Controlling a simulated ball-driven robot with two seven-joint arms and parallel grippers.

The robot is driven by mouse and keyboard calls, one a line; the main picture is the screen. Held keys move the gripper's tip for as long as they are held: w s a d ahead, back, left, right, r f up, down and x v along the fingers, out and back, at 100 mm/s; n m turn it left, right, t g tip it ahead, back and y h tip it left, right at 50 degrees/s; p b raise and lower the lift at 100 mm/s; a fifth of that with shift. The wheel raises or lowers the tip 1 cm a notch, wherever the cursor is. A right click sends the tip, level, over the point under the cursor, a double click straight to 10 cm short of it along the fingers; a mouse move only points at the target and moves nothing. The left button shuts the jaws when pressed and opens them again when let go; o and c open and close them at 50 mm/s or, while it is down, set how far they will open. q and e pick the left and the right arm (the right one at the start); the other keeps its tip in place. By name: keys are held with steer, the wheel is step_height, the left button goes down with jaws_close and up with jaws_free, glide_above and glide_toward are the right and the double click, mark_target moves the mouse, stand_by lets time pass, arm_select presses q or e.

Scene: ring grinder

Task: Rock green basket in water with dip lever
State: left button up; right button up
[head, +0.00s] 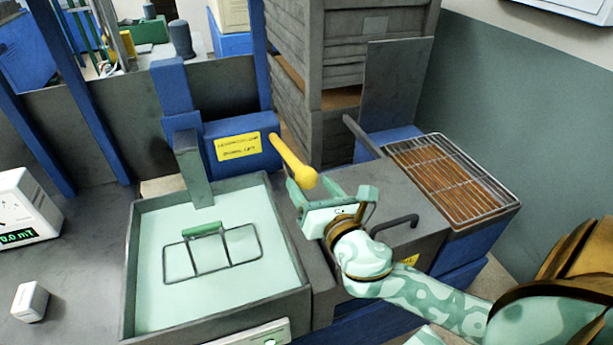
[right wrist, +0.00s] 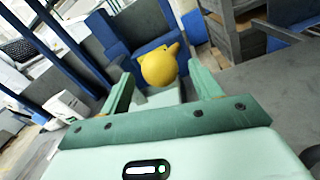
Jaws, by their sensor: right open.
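The yellow dip lever (head: 292,160) slants out from a blue housing with a yellow label, its rounded end toward me. The tank (head: 128,270) holds pale green water. The basket (head: 213,264) lies in the water, a wire frame with a green handle (head: 202,230). My right gripper (head: 328,188) is open and empty, just right of the lever's end. In the right wrist view the lever's knob (right wrist: 158,67) shows ahead, between the two fingers (right wrist: 160,88), apparently beyond their tips. My left gripper is out of view.
A wire rack (head: 450,178) over a brown bed stands at the right. A dark bent handle (head: 394,221) sticks up beside my right wrist. A grey stacked cabinet (head: 345,60) rises behind. A white meter (head: 22,212) and small white block (head: 30,301) are at left.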

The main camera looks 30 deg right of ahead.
steer(key=shift+w+d, duration=0.15)
steer(key=shift+w, duration=0.7)
steer(key=shift+w+d, duration=0.1)
steer(key=shift+w, duration=0.7)
